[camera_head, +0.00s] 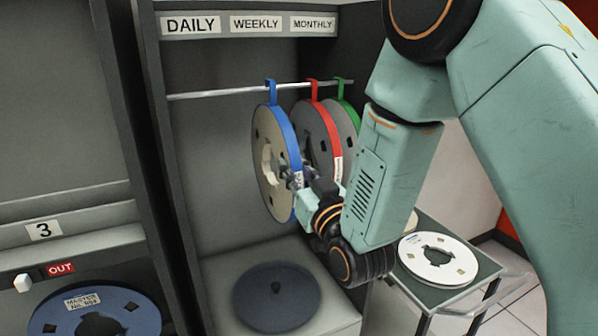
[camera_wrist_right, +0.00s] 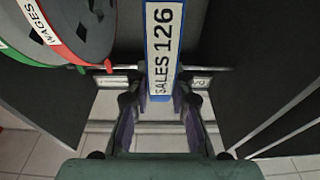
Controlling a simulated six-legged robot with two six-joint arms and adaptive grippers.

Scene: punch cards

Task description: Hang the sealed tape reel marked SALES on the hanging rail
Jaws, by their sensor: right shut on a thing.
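The SALES reel (camera_head: 281,150) has a blue band and a blue hook at its top. In the right wrist view its band reads SALES 126 (camera_wrist_right: 163,45). My right gripper (camera_head: 292,180) is shut on the lower right edge of its band. The reel is upright, and its hook overlaps the hanging rail (camera_head: 215,92) near the left of the other reels. I cannot tell whether the hook bears on the rail. My left gripper is not in view.
A red-banded reel (camera_head: 318,130), marked WAGES in the wrist view, and a green-banded reel (camera_head: 350,112) hang to the right. Signs above read DAILY, WEEKLY, MONTHLY. A dark disc (camera_head: 262,298) lies below. A cart (camera_head: 425,290) with a white reel (camera_head: 438,258) stands right.

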